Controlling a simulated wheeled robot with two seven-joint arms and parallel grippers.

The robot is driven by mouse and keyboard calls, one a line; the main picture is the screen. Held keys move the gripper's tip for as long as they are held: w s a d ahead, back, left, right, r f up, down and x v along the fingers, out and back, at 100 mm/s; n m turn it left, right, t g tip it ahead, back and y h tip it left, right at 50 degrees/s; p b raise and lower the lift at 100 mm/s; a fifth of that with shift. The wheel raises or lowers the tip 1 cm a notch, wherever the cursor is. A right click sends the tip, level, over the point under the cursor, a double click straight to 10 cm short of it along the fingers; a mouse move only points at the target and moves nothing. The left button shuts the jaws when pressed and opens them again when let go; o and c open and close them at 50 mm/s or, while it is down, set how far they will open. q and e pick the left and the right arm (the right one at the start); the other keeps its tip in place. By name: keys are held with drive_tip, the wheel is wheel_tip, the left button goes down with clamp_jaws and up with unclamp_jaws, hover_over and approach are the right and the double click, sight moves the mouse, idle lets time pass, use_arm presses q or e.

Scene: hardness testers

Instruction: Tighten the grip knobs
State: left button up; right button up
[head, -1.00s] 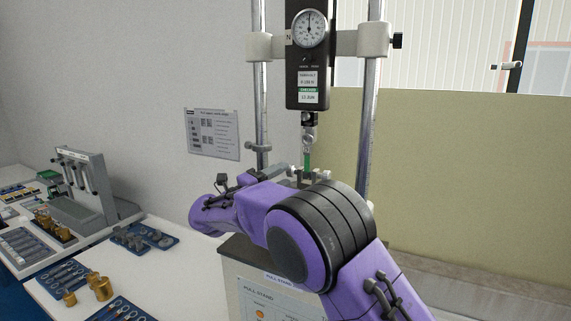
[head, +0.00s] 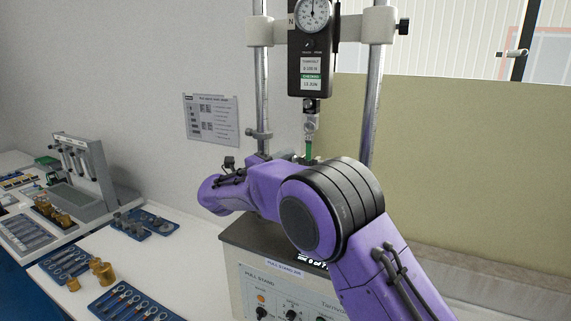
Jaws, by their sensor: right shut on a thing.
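The pull stand has two steel columns (head: 262,90), a black force gauge (head: 314,66) with a round dial, and a dark-topped base (head: 250,235). A small clear and green piece (head: 309,149) hangs below the gauge. My purple right arm crosses in front of the stand and hides most of its lower grip. My right gripper (head: 291,157) is at the lower grip, below and left of the green piece, mostly hidden behind my wrist. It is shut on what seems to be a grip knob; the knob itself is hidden. My left gripper is not in view.
The white bench (head: 195,262) at left carries a grey tester (head: 92,175), blue trays (head: 146,224) of parts and brass weights (head: 104,274). A printed sheet (head: 211,119) is on the wall. Free bench lies between the trays and the stand.

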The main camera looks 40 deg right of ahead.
drive_tip(key=shift+r+n+y, duration=0.4)
drive_tip(key=shift+r+y, duration=0.05)
drive_tip(key=shift+y, duration=0.55)
drive_tip(key=shift+w+d+r+n+g+y, duration=0.1)
drive_tip(key=shift+r+n+g+y, duration=0.2)
drive_tip(key=shift+y, duration=0.6)
drive_tip(key=shift+d+r+n+g+y, duration=0.1)
drive_tip(key=shift+n+y, duration=0.3)
drive_tip(key=shift+y, duration=0.5)
drive_tip(key=shift+a, duration=0.1)
drive_tip(key=o, duration=0.8)
drive_tip(key=shift+c, duration=0.2)
drive_tip(key=shift+w+f, duration=0.2)
drive_tip(key=shift+a, duration=0.35)
drive_tip(key=b+v, duration=0.2)
drive_tip(key=v, duration=0.8)
drive_tip(key=shift+r, duration=0.3)
